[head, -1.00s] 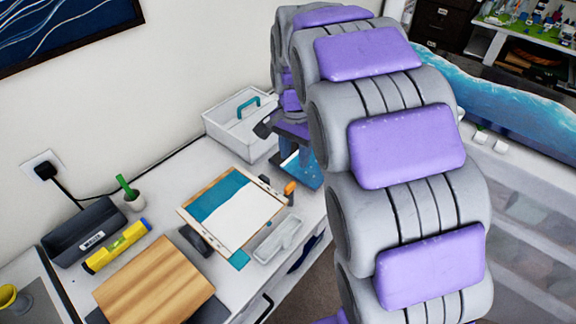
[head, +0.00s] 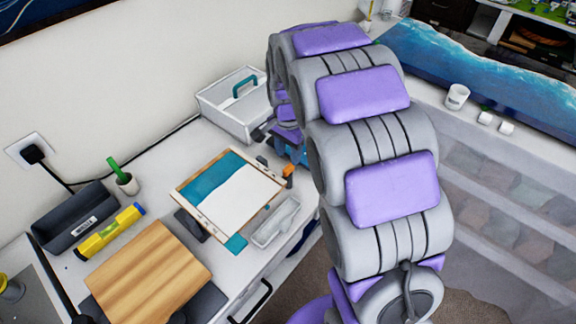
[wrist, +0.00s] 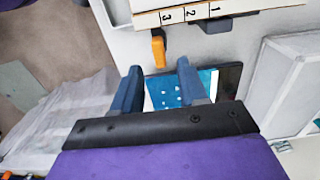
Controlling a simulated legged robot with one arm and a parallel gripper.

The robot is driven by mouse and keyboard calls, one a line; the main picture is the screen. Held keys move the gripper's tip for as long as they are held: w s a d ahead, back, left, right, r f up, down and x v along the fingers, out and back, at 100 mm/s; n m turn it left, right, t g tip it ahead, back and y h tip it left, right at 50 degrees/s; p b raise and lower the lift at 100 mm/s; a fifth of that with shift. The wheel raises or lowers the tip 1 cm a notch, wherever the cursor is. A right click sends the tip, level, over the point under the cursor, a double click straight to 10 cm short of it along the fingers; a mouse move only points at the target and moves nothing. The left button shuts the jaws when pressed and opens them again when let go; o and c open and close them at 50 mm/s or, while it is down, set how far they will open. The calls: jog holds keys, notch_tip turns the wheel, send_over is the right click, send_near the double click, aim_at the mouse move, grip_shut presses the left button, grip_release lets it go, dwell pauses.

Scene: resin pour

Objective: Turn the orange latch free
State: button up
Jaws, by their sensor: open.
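The orange latch (head: 288,170) is at the right corner of a wood-edged board (head: 186,215) with a teal and white face. In the wrist view the orange latch (wrist: 158,48) hangs down beside the board's edge strip (wrist: 180,17), marked 1, 2, 3. My gripper (wrist: 160,67) is open and empty. Its two blue fingers point toward the latch, which lies just beyond the fingertips and between their lines. I see no contact. In the head view my arm hides part of the gripper and the bench around it.
A white box with a teal handle (head: 226,105) stands behind the board. A clear tray (head: 275,222) lies in front of it. A dark tablet (wrist: 225,80) lies beside the right finger. A wooden block (head: 148,272) and yellow level (head: 108,232) are at left.

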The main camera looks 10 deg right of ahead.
aim_at(288, 166)
notch_tip(288, 166, down, 5)
jog(key=shift+f+b, duration=0.1)
jog(key=shift+b, duration=0.35)
jog(key=shift+c, duration=0.3)
grip_shut()
